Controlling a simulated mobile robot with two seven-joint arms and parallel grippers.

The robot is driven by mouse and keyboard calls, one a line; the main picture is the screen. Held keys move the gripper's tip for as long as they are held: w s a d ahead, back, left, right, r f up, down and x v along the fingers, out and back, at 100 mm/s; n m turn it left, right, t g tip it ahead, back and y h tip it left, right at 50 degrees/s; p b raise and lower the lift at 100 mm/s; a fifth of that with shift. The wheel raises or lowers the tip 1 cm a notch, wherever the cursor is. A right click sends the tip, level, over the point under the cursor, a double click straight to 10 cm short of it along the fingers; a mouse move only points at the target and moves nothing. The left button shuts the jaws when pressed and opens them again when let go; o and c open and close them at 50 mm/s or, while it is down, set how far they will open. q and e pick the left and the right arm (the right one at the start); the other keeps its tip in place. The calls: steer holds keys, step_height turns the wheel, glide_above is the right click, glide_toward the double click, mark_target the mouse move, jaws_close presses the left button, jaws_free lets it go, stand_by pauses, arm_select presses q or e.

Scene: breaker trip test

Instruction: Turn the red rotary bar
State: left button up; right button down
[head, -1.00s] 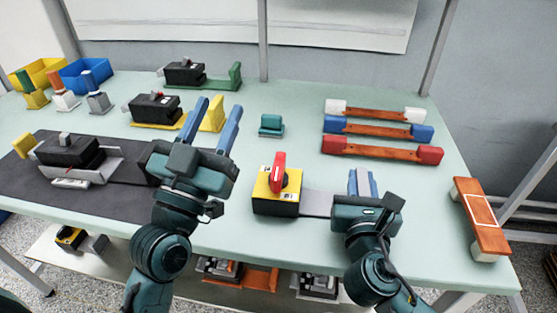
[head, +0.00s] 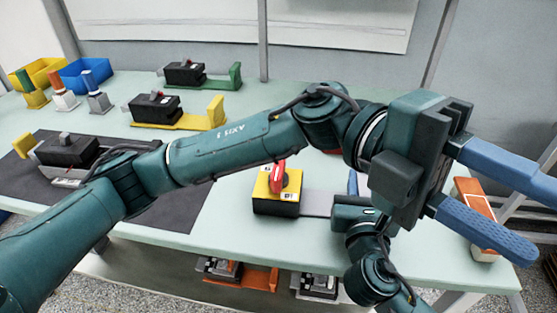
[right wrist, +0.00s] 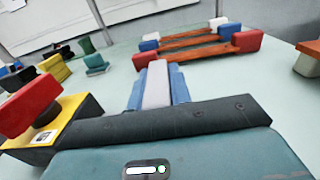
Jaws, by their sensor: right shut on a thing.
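The red rotary bar (head: 278,177) stands on top of a yellow and black box (head: 276,199) near the middle of the table. In the right wrist view the red bar (right wrist: 29,105) is at the left. A flat grey plate (head: 316,203) runs right from the box. My right gripper (right wrist: 155,72) is shut on this grey plate, to the right of the red bar; in the head view its fingers are mostly hidden. My left gripper (head: 535,217) is open and empty, large at the far right, with its arm crossing in front of the scene behind the red bar.
A black device with a green bracket (head: 230,77) and one with a yellow bracket (head: 214,112) stand at the back left. Orange bars with white, blue and red ends (right wrist: 240,42) lie at the back, mostly hidden by my left arm in the head view. An orange block (head: 480,232) is at the right edge.

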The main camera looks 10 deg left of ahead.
arm_select(q)
steer(key=w+a+f+n+t+y, duration=0.1)
steer(key=w+f+t+y, duration=0.25)
steer(key=f, duration=0.25)
steer(key=n+t+y, duration=0.8)
steer(key=t+y, duration=0.2)
glide_above(279, 165)
steer(key=f, duration=0.1)
step_height(279, 165, down, 12)
steer(key=shift+s+r, duration=0.1)
steer(key=shift+r, duration=0.05)
steer(key=shift+c, duration=0.2)
jaws_close()
